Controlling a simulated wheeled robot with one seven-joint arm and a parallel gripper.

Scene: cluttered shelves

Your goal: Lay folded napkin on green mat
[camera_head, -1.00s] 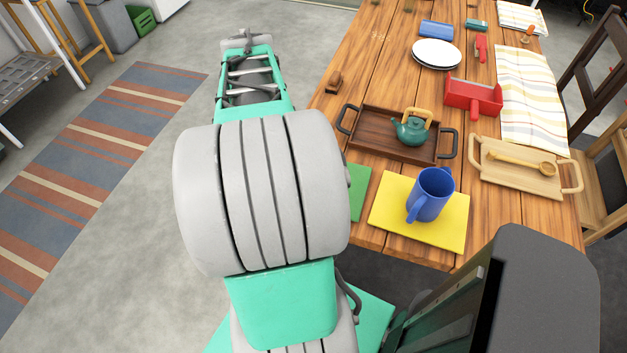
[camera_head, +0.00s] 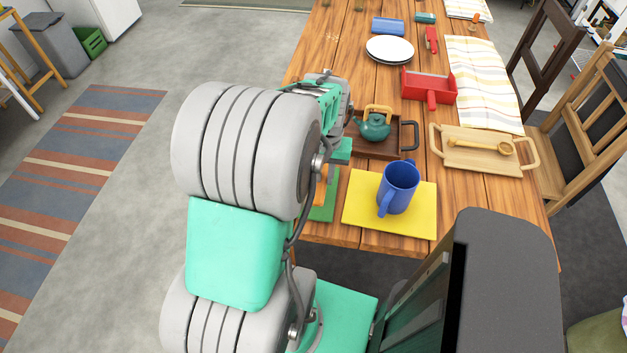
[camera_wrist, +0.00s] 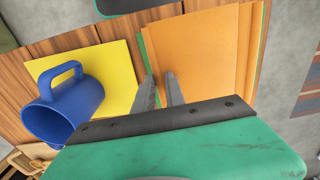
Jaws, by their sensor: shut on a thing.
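The folded orange napkin (camera_wrist: 205,50) lies over most of the green mat (camera_wrist: 263,40) in the wrist view, with thin green strips showing at its sides. My gripper (camera_wrist: 160,78) is shut on the napkin near its left edge. I cannot tell whether the napkin touches the mat. In the head view my arm hides most of this. A sliver of the napkin (camera_head: 320,188) and part of the green mat (camera_head: 328,206) show beside my arm, at the table's near left corner.
The blue mug (camera_head: 398,187) stands on the yellow mat (camera_head: 360,215) just right of the green mat. It also shows in the wrist view (camera_wrist: 65,108). Behind are a dark tray (camera_head: 388,148) with a green teapot (camera_head: 375,126) and a light wooden tray (camera_head: 455,156) with a spoon.

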